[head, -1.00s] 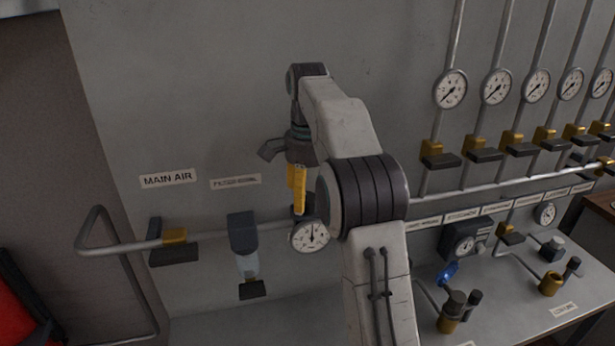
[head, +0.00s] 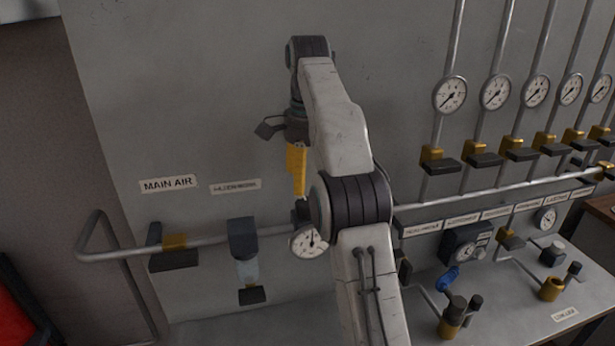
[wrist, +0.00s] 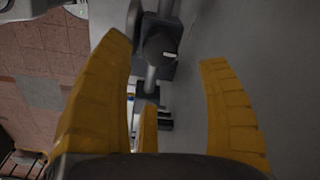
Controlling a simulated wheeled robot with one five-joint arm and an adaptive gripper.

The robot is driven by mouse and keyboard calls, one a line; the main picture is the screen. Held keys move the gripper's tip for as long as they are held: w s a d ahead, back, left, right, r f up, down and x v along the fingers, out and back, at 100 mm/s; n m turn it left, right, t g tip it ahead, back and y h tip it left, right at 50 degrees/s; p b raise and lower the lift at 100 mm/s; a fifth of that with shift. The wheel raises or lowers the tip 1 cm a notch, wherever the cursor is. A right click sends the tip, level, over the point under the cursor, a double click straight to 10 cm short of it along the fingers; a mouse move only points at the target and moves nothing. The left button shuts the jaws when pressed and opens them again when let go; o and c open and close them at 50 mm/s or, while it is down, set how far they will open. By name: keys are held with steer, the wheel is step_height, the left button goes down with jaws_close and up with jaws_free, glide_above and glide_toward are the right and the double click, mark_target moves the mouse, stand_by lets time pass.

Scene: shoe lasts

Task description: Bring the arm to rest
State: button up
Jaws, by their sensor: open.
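My gripper (head: 298,190) hangs from the end of my arm in the head view, its yellow fingers pointing down in front of the grey panel. In the wrist view the yellow fingers of my gripper (wrist: 165,65) stand wide apart with nothing held between them. Dark fittings on a grey pipe (wrist: 160,55) show beyond and between the fingers. In the head view my arm is raised and bent, and it covers part of the panel and pipe. The fingertips are above a round gauge (head: 308,241); I cannot tell how far off the panel they are.
The MAIN AIR label (head: 168,184) is above a pipe valve (head: 174,250) at left. A filter unit (head: 244,250) is right of it. Several gauges (head: 450,94) and valves line the right. A bench (head: 540,310) with fittings and a blue piece (head: 447,278) is at lower right.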

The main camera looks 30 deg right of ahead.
stand_by(0.6)
steer(key=shift+s+a+r+n, duration=0.2)
steer(key=shift+s+a+n, duration=0.15)
steer(key=shift+n, duration=0.15)
steer(key=s+a+f+n+t+b, duration=0.1)
steer(key=s+a+f+n, duration=0.2)
steer(key=s, duration=0.3)
steer(key=s+a+f+n+t+b, duration=0.1)
steer(key=s+a+f+n, duration=0.1)
steer(key=s+a+n, duration=0.3)
steer(key=s+f+n+t+b, duration=0.1)
steer(key=s+f+n+b, duration=0.15)
steer(key=s, duration=0.45)
steer(key=s+a+f+n+t, duration=0.1)
steer(key=s+f+n, duration=0.2)
steer(key=s+f, duration=0.5)
steer(key=shift+s+a+f+t, duration=0.3)
steer(key=shift+a+f, duration=0.1)
steer(key=shift+f, duration=0.3)
steer(key=shift+n, duration=0.25)
stand_by(0.7)
